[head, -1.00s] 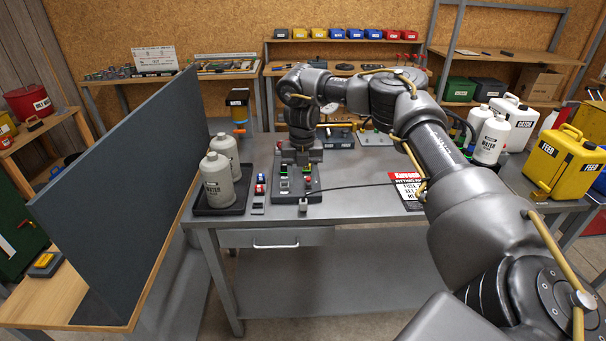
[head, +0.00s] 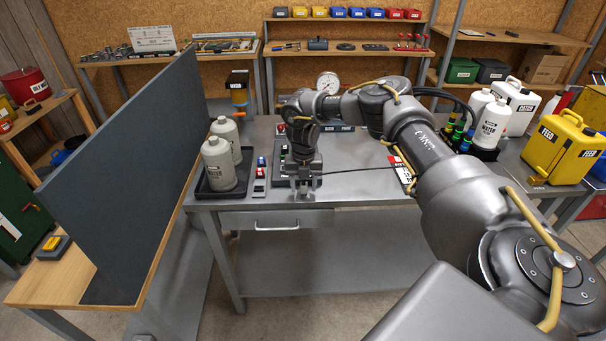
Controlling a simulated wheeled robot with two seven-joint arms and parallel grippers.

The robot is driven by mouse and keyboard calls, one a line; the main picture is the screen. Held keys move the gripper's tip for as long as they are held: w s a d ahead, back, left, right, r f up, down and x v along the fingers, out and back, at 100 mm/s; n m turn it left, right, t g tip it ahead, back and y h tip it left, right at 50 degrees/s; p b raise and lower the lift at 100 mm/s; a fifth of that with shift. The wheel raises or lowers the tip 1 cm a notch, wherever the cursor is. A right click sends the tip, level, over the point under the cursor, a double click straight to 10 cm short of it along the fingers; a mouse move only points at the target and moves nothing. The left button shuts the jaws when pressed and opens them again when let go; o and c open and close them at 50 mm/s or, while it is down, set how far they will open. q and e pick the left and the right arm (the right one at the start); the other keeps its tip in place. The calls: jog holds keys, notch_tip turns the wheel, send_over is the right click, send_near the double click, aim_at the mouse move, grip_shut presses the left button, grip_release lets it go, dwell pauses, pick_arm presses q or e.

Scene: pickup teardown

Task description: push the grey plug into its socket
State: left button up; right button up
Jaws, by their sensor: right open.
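My right gripper (head: 304,188) points down at the front edge of the steel table, open, with its fingers around the spot of the small grey plug (head: 303,196). The plug is mostly hidden by the fingers, and I cannot tell whether they touch it. A thin black cable (head: 362,170) runs right from there. The dark socket board (head: 284,168) lies just behind and left of the gripper, with coloured marks along it. My wrist covers most of it, so the plug's own socket cannot be made out. My left gripper is not in view.
Two grey bottles (head: 217,165) stand in a black tray (head: 212,193) on the left, with small switches (head: 260,178) beside it. A tall dark panel (head: 130,170) borders the left. White bottles (head: 490,125) and a yellow feed can (head: 562,150) stand right. The table's front middle right is clear.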

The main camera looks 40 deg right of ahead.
aim_at(304, 182)
jog(key=shift+f, duration=0.25)
grip_shut()
dwell(0.4)
jog(key=shift+r, duration=0.2)
jog(key=shift+r+p, duration=0.85)
jog(key=shift+p, duration=0.1)
notch_tip(304, 182, up, 4)
jog(key=p, duration=0.4)
